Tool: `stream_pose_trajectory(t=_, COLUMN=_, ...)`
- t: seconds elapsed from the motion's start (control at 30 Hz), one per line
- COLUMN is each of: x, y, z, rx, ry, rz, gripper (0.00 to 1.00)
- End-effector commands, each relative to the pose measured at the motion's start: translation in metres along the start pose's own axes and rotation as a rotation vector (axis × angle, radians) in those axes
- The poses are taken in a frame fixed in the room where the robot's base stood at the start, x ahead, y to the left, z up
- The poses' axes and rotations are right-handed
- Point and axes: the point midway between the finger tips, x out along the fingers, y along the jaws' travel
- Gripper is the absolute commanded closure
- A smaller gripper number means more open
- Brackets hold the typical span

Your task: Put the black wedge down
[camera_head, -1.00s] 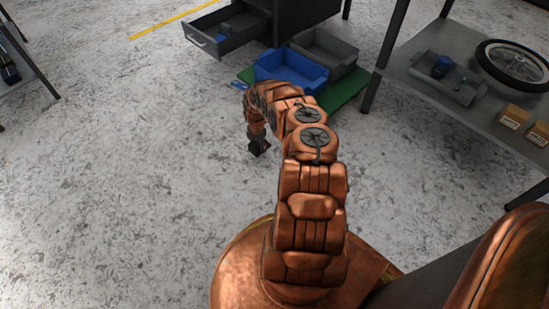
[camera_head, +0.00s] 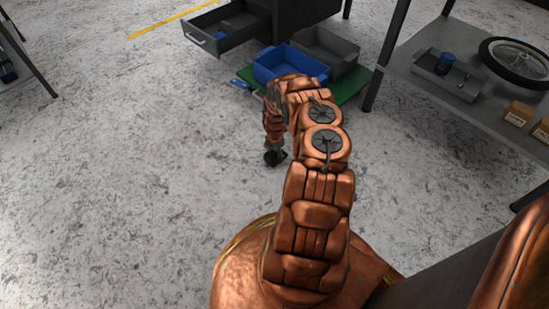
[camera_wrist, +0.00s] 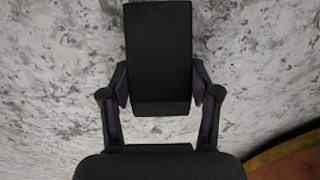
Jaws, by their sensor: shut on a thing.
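The black wedge (camera_wrist: 158,55) is a dark block between the two fingers of my gripper (camera_wrist: 160,95) in the wrist view. The fingers press on its left and right sides. In the head view my gripper (camera_head: 274,155) points down over the bare floor, with the dark shape of the wedge (camera_head: 276,158) at its tip. I cannot tell how far the wedge is above the floor.
A green mat (camera_head: 352,92) lies behind my arm with a blue bin (camera_head: 288,66) and a grey bin (camera_head: 325,50). A dark cabinet has an open drawer (camera_head: 222,32). A grey bench (camera_head: 460,95) with a wheel (camera_head: 518,62) stands at right. The floor (camera_head: 120,180) at left is clear.

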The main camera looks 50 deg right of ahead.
Motion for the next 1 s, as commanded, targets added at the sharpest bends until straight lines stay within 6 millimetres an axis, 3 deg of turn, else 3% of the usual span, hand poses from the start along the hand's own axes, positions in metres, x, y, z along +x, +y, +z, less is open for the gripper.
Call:
stream_pose_trajectory(t=0.07, x=0.011, y=0.0003, z=0.0, rx=0.001, ry=0.0, rz=0.0, gripper=0.81)
stream_pose_trajectory(t=0.47, x=0.012, y=0.0008, z=0.0002, rx=0.0, ry=-0.001, rz=0.001, gripper=0.81)
stream_pose_trajectory(t=0.5, x=0.0123, y=0.001, z=0.0003, rx=-0.001, ry=-0.001, rz=0.001, gripper=0.36)
stream_pose_trajectory(t=0.73, x=0.0123, y=0.0008, z=0.0002, rx=-0.001, ry=-0.001, rz=0.001, gripper=0.13)
stream_pose_trajectory(t=1.0, x=0.0124, y=0.0007, z=0.0, rx=-0.001, ry=0.0, rz=0.0, gripper=0.13)
